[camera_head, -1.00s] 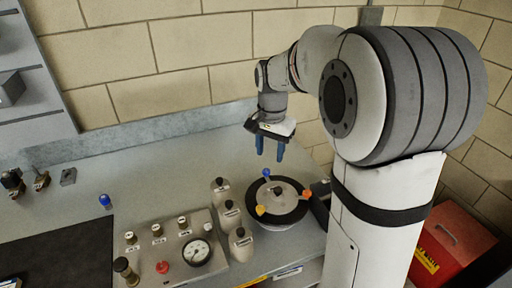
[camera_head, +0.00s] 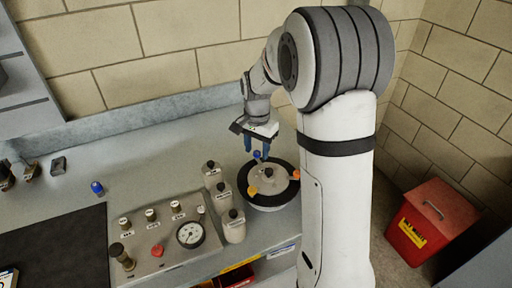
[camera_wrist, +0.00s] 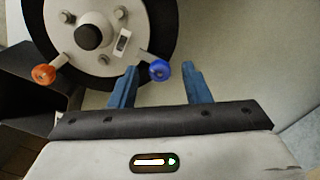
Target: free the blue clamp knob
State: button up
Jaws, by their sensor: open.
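The blue clamp knob (camera_head: 257,155) sits on the far side of a round pot with a light lid (camera_head: 268,181) and a black rim. In the wrist view the blue knob (camera_wrist: 159,70) is on a short metal arm at the lid's edge, between the lines of my two fingers and just beyond their tips. My gripper (camera_head: 259,147) has blue fingers, is open and empty, and hangs just above and behind the knob. In the wrist view its fingers (camera_wrist: 160,78) stand apart on either side of the knob. I cannot tell whether they touch it.
An orange knob (camera_head: 253,190) and a red-orange knob (camera_head: 296,175) are on the same lid. Several pale bottles (camera_head: 233,226) stand left of the pot, beside a gauge panel (camera_head: 160,262). A small blue item (camera_head: 97,188) lies on the bench. A red bin (camera_head: 432,220) stands on the floor right.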

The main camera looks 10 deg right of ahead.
jog(key=shift+c, duration=0.2)
grip_shut()
jog(key=shift+n, duration=0.3)
jog(key=n, duration=0.8)
jog(key=shift+n+b, duration=0.35)
jog(key=shift+n, duration=0.05)
jog(key=n, duration=0.4)
jog(key=shift+n, duration=2.2)
